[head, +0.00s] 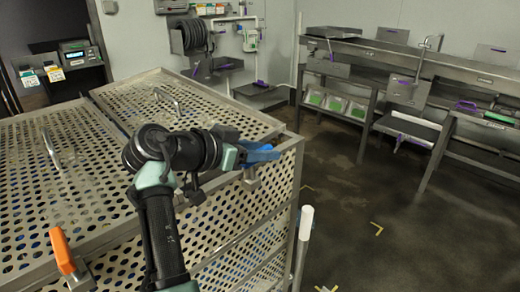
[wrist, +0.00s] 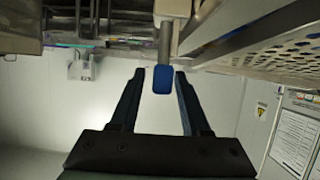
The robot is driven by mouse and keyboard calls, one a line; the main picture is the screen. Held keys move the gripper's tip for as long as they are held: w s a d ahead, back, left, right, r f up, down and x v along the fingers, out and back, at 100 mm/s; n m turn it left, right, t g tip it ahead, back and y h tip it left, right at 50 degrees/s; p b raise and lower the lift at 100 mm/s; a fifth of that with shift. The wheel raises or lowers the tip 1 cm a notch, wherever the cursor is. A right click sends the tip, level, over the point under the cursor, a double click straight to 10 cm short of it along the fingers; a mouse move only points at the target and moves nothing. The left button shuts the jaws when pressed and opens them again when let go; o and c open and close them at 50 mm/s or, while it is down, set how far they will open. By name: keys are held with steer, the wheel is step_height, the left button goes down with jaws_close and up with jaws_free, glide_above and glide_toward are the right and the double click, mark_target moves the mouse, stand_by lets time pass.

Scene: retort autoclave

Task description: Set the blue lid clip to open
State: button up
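The blue lid clip (head: 260,153) is at the front right corner of the perforated metal basket's lid, partly hidden by my gripper in the head view. In the wrist view its blue grip (wrist: 163,80) sits at the end of a metal stem that comes from a pale block. My gripper (wrist: 160,71) is open, with one dark finger on each side of the blue grip. The grip is nearer the right finger, with a visible gap to the left finger. I cannot tell whether the right finger touches it. My arm reaches over the basket in the head view.
An orange clip (head: 64,252) stands at the basket's front left. The basket lid (head: 185,98) has raised metal handles. A white-topped post (head: 304,232) stands right of the basket. Metal benches (head: 420,120) line the right wall, with open floor (head: 350,190) between.

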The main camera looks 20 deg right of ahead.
steer(key=b+v, duration=0.4)
steer(key=v, duration=0.9)
